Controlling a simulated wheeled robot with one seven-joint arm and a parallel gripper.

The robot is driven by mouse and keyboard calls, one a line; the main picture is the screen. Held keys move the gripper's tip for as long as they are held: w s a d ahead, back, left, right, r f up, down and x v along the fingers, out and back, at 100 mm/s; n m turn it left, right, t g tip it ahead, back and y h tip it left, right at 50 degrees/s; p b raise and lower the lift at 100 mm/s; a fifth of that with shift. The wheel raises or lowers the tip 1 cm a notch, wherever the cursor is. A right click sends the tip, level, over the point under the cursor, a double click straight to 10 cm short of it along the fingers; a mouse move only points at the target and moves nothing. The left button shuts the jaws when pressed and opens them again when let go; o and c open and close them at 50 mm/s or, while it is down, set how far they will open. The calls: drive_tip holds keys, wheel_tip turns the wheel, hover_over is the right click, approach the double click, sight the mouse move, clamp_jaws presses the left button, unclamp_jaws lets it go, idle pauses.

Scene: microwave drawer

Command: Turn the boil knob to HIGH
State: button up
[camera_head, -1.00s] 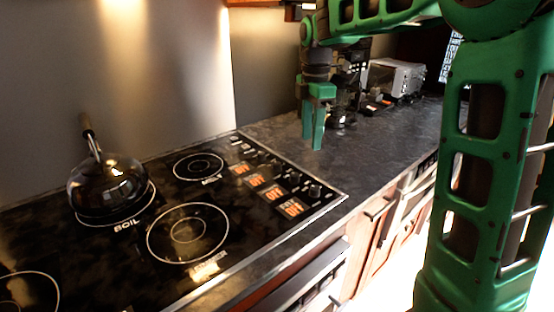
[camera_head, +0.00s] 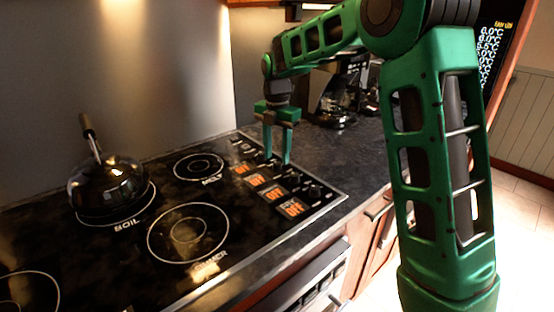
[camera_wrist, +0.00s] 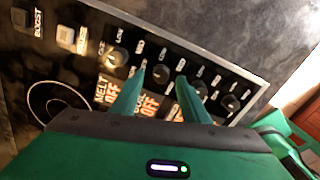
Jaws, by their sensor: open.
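The boil knob (camera_wrist: 160,75) is a small dark round knob, second in a row on the cooktop's control panel. In the wrist view it shows between my fingertips, above an orange display (camera_wrist: 147,106) that seems to read BOIL OFF. My gripper (camera_head: 278,160) is open, green, and points down over the knob row in the head view. In the wrist view its two fingers (camera_wrist: 161,75) stand to either side of the boil knob. I cannot tell whether they touch it; part of the panel is hidden behind them.
Another knob (camera_wrist: 117,57) is close to the left, and others (camera_wrist: 230,103) sit to the right. A kettle (camera_head: 108,184) with an upright handle stands on the BOIL burner. The dark counter (camera_head: 350,150) right of the cooktop is clear; a coffee machine (camera_head: 340,95) stands behind.

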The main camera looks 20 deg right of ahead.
drive_tip(key=shift+f, duration=1.2)
clamp_jaws()
drive_tip(key=shift+d+r, duration=0.1)
